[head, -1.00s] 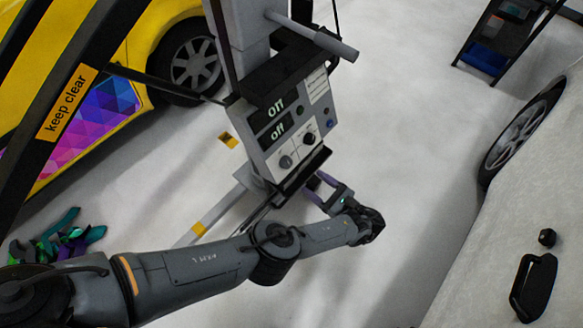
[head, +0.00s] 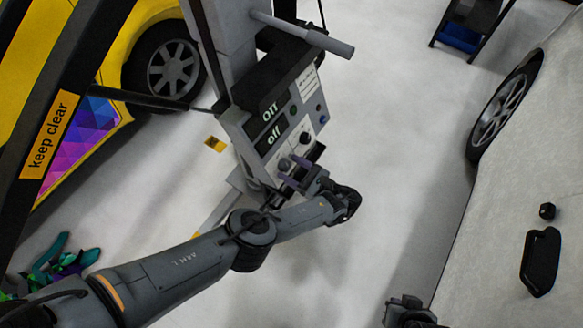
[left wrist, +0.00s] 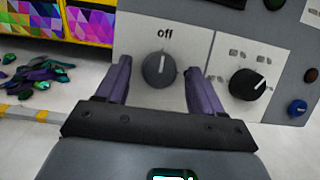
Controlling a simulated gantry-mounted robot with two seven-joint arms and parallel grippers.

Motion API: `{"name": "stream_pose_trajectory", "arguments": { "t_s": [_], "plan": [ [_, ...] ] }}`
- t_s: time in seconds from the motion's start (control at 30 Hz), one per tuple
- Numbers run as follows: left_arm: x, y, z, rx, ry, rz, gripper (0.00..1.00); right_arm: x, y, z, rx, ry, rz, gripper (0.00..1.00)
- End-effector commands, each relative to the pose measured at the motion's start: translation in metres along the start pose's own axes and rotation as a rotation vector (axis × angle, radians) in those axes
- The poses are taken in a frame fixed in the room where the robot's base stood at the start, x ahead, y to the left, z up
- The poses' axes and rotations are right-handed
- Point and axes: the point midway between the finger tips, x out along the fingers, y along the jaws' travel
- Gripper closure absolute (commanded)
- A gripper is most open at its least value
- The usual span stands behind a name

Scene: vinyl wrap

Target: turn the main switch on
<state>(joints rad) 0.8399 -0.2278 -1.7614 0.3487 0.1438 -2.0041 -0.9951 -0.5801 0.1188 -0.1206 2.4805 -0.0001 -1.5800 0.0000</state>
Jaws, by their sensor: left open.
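The main switch appears to be the grey round knob (left wrist: 158,70) under the printed word "off" in the left wrist view. Its pale pointer line stands upright, toward that word. In the head view the knob (head: 284,164) is on the lower part of the grey control box. My left gripper (head: 299,172) is in front of the panel. In the left wrist view its two purple fingers (left wrist: 160,88) are open, one on each side of the knob, with a visible gap on both sides. I cannot tell how far the fingertips are from the panel.
A black knob (left wrist: 248,84) and a blue button (left wrist: 297,108) are right of the grey knob. Two displays on the box (head: 272,122) read "off". A yellow car (head: 112,60) is at left and a pale car (head: 520,190) at right. Part of my right arm shows at the bottom edge.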

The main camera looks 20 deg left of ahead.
Motion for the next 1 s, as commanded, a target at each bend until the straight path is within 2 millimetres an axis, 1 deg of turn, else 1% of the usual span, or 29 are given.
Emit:
{"name": "stream_pose_trajectory", "arguments": {
  "t_s": [0.03, 0.3, 0.4, 0.57, 0.77, 1.0],
  "plan": [
    [0.0, 0.0, 0.0, 0.0, 0.0, 0.0, 0.32, 0.0, 0.0, 0.0, 0.0, 0.0, 0.0, 1.0],
    [0.0, 0.0, 0.0, 0.0, 0.0, 0.0, 0.74, 0.0, 0.001, 0.0, -0.001, -0.001, 0.002, 1.0],
    [0.0, 0.0, 0.0, 0.0, 0.0, 0.0, 0.87, 0.0, 0.001, 0.0, -0.001, -0.001, 0.002, 1.0],
    [0.0, 0.0, 0.001, 0.008, 0.0, -0.003, 0.87, -0.001, 0.001, 0.0, -0.001, -0.001, 0.002, 1.0],
    [0.001, 0.001, 0.002, 0.06, 0.0, -0.024, 0.87, -0.008, 0.001, -0.002, -0.001, -0.001, 0.002, 1.0],
    [0.001, 0.002, 0.004, 0.207, 0.001, -0.083, 0.87, -0.024, 0.002, -0.007, -0.001, -0.001, 0.002, 1.0]
  ]
}}
